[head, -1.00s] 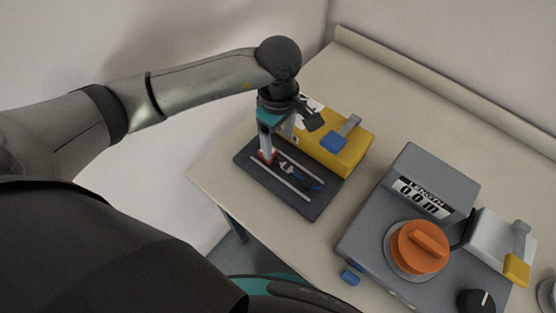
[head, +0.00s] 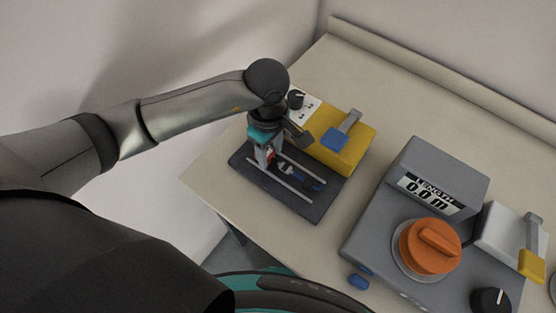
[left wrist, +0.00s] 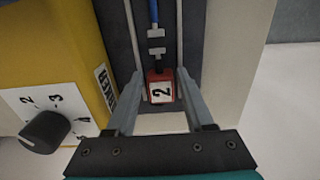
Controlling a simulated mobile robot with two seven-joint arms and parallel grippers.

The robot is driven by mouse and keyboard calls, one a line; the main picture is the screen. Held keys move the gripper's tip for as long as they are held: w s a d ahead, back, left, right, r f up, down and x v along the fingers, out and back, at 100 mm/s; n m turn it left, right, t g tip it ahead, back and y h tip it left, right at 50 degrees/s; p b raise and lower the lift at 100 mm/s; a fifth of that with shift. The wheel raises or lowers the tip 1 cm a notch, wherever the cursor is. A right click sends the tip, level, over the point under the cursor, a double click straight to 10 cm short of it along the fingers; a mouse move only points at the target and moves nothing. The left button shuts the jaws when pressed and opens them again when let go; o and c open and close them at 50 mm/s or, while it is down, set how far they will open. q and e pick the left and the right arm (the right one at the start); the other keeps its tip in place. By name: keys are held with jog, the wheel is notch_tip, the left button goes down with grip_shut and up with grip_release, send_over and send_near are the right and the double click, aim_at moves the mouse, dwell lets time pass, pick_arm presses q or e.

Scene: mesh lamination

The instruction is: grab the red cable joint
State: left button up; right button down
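The red cable joint (left wrist: 161,88) has a white label reading "2". It sits at one end of the dark tray (head: 316,212), between two light rails; it shows only as a small red patch in the head view (head: 271,156). My left gripper (left wrist: 161,76) points down over it, with one finger on each side. The fingers look apart, with narrow gaps beside the joint; firm contact is not visible. In the head view, the left gripper (head: 269,163) partly hides the joint. My right gripper is not in view.
A blue cable (left wrist: 154,12) with pale end pieces lies in line with the joint. A yellow box (head: 350,150) with a blue lever and black knob stands close beside the tray. A grey length meter (head: 440,180) with an orange dial (head: 430,245) stands to the right.

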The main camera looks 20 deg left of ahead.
pick_arm(q)
grip_shut()
jog(key=shift+r, duration=0.1)
dwell(0.4)
